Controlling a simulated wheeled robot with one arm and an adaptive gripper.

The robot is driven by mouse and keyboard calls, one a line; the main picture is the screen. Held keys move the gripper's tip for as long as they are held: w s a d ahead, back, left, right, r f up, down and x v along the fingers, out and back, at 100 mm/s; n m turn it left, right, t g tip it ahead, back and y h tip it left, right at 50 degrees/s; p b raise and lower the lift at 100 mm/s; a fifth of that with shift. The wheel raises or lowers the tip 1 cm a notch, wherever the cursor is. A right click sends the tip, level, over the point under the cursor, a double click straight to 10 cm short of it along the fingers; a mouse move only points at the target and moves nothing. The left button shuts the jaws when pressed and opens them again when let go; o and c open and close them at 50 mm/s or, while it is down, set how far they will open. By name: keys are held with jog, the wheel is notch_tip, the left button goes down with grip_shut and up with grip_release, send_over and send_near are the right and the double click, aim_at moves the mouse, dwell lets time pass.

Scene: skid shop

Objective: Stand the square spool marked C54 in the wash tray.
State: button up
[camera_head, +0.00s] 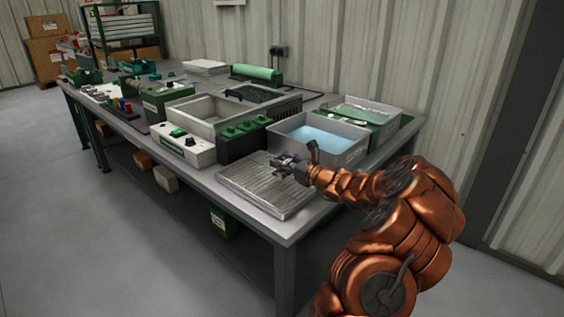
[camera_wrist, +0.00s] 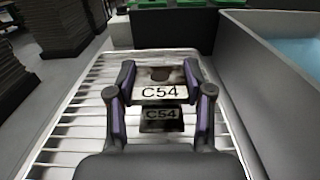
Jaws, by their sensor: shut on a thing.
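The square spool marked C54 (camera_wrist: 160,75) is between the fingers of my gripper (camera_wrist: 160,68) in the wrist view. My gripper is shut on it. A pale label and a darker one below it both read C54. In the head view my gripper (camera_head: 290,166) is over the ribbed metal board at the table's front; the spool is too small there to make out clearly. A grey tray with blue liquid (camera_head: 352,154), which looks like the wash tray, stands just behind my gripper. In the wrist view its wall (camera_wrist: 262,75) is at the right.
The ribbed board (camera_head: 262,200) lies beneath my gripper. A dark box with green tops (camera_head: 240,146) stands left of the liquid tray. Another grey tray with a green item (camera_head: 378,112) stands behind it. A white control box (camera_head: 184,148) is further left.

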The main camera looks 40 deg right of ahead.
jog(key=shift+f, duration=0.1)
jog(key=o, duration=1.3)
jog(key=p+v, duration=0.1)
jog(key=v, duration=1.1)
